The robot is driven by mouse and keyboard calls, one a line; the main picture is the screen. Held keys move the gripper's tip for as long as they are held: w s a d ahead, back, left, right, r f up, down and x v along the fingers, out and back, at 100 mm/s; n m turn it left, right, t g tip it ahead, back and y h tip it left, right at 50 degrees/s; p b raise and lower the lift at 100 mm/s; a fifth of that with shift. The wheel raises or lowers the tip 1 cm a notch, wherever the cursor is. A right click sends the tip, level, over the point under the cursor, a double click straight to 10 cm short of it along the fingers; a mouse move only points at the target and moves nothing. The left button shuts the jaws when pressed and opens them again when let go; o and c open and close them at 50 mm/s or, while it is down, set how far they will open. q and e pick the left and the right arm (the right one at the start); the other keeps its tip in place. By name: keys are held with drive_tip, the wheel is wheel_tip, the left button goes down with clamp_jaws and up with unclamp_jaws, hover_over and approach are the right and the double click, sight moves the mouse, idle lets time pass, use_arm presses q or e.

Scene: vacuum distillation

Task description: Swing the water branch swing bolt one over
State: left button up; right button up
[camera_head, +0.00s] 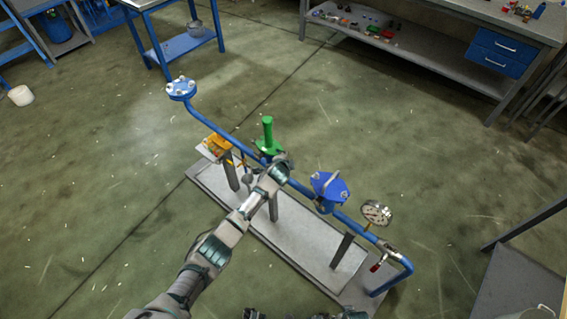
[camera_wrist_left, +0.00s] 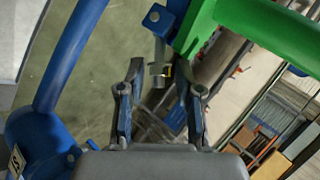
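The blue pipe assembly (camera_head: 225,134) stands on posts above a grey base tray, with a green fitting (camera_head: 267,138) in its middle. A small grey metal rod (camera_wrist_left: 159,52), apparently the swing bolt, with a blue square head (camera_wrist_left: 158,18), shows beside the green part (camera_wrist_left: 262,32). Its lower end lies in line with the finger gap. Contact is not visible.
A blue valve (camera_head: 328,187) and a round gauge (camera_head: 376,213) sit right of my gripper. An orange part (camera_head: 215,146) is left of the green fitting. The grey tray (camera_head: 210,192) lies below. Workbenches stand behind, with open floor between.

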use_arm(q)
drive_tip(key=v, duration=1.1)
drive_tip(key=shift+d, duration=0.15)
drive_tip(key=shift+r, duration=0.15)
